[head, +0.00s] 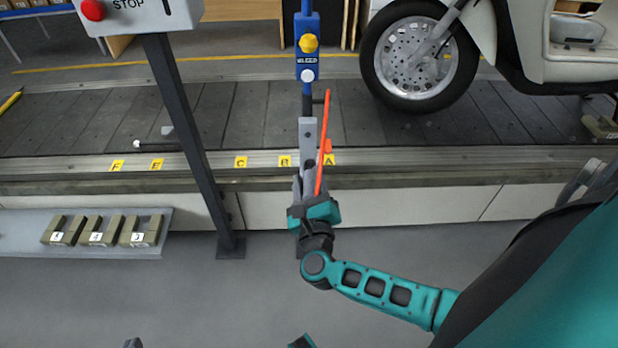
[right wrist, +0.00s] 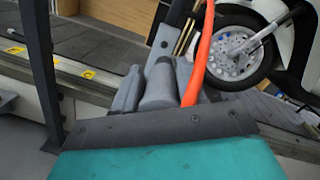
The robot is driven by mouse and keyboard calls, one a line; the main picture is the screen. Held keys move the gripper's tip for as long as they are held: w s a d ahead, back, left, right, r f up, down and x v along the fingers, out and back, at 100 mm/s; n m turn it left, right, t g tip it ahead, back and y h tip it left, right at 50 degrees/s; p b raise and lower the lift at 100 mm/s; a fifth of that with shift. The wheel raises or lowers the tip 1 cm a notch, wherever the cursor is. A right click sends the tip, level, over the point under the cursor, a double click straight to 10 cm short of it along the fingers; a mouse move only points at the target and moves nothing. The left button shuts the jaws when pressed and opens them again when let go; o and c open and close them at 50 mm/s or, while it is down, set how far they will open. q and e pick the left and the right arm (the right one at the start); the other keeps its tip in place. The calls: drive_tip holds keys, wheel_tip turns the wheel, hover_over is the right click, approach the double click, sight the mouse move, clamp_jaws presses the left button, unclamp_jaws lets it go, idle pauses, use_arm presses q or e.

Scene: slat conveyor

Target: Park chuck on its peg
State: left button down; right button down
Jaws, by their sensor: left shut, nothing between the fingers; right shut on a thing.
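My right gripper (head: 310,185) is shut on the chuck, which is mostly hidden between the fingers. In the right wrist view a grey rounded body (right wrist: 160,85), seemingly the chuck, sits between the finger parts. An orange hose (head: 323,140) rises from the gripper and also shows in the right wrist view (right wrist: 202,50). Beyond stands a blue post unit (head: 307,60) with yellow and white knobs. A short dark stub (head: 320,101), possibly the peg, sticks out right of the post. My left gripper (head: 133,343) barely shows as a grey tip at the bottom edge, shut and empty.
A grey bar with a hole (head: 307,130) stands below the blue unit. A scooter wheel (head: 418,58) is on the slat conveyor (head: 230,110) at right. A dark column (head: 186,130) stands left. A shelf (head: 25,232) holds several small blocks. Floor in front is clear.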

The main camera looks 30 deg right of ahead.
sight(307, 164)
drive_tip(key=shift+s+a, duration=0.1)
drive_tip(key=shift+a, duration=0.1)
drive_tip(key=shift+b+x, duration=0.55)
drive_tip(key=shift+x, duration=2)
drive_tip(key=shift+w+d+f, duration=0.25)
drive_tip(key=shift+d, duration=0.15)
drive_tip(key=shift+b+x, duration=0.6)
drive_tip(key=shift+x, duration=0.6)
drive_tip(key=shift+d, duration=0.1)
drive_tip(key=shift+b+x, duration=0.35)
drive_tip(key=shift+x, duration=0.45)
drive_tip(key=c, duration=0.6)
unclamp_jaws()
drive_tip(key=shift+o, duration=0.2)
drive_tip(key=shift+f, duration=0.1)
